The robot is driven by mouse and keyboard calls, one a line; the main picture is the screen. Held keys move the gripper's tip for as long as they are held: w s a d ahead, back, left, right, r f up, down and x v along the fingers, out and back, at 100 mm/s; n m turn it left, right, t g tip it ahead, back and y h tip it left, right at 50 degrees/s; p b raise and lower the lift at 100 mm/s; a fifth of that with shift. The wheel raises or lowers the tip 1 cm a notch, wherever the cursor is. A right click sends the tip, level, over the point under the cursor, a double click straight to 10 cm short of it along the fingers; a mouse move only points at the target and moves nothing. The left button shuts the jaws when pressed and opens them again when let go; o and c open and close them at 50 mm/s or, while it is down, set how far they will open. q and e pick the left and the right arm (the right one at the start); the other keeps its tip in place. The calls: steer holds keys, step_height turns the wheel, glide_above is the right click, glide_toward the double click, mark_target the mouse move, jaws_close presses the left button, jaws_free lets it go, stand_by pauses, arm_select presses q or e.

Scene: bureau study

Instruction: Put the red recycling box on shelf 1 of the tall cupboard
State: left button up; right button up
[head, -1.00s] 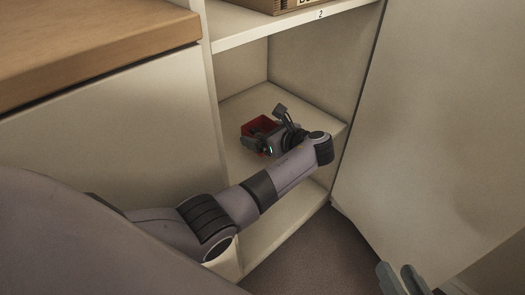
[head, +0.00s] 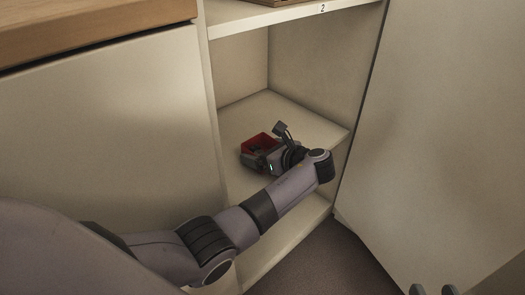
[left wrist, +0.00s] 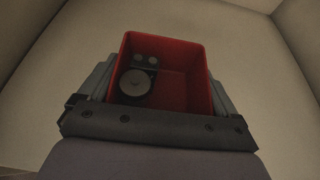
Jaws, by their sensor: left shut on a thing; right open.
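The small red recycling box (head: 262,141) is inside the open tall cupboard, at the shelf (head: 312,125) below the one marked 2. My left gripper (head: 258,157) is shut on the box. The left wrist view shows the red box (left wrist: 185,85) upright between the two fingers, with a dark round object (left wrist: 136,84) and small round pieces inside. I cannot tell whether its base touches the shelf. My right gripper (head: 433,290) is open and empty at the bottom right edge, mostly cut off.
Shelf 2 (head: 250,22) is above my left arm and carries a box (head: 275,2). The open cupboard door (head: 430,130) stands to the right. A wood-topped cabinet (head: 110,130) is on the left. The shelf is clear behind and right of the gripper.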

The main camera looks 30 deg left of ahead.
arm_select(q)
steer(key=o, duration=0.8)
steer(key=shift+c, duration=0.2)
steer(key=shift+r, duration=0.1)
steer(key=p+v, duration=0.3)
steer(key=v, duration=0.3)
steer(key=shift+d+r, duration=0.2)
steer(key=shift+s+d+r, duration=0.1)
steer(key=shift+s+d, duration=0.15)
steer(key=shift+d, duration=0.25)
arm_select(e)
steer(key=shift+w+a+f+m+g+y, duration=0.1)
steer(key=shift+w+a+m+g+y, duration=0.1)
steer(key=shift+a+m+g, duration=0.25)
steer(key=shift+w+a+f+m+g+y, duration=0.15)
steer(key=shift+a+g, duration=0.1)
steer(key=shift+a, duration=0.25)
steer(key=shift+r, duration=0.1)
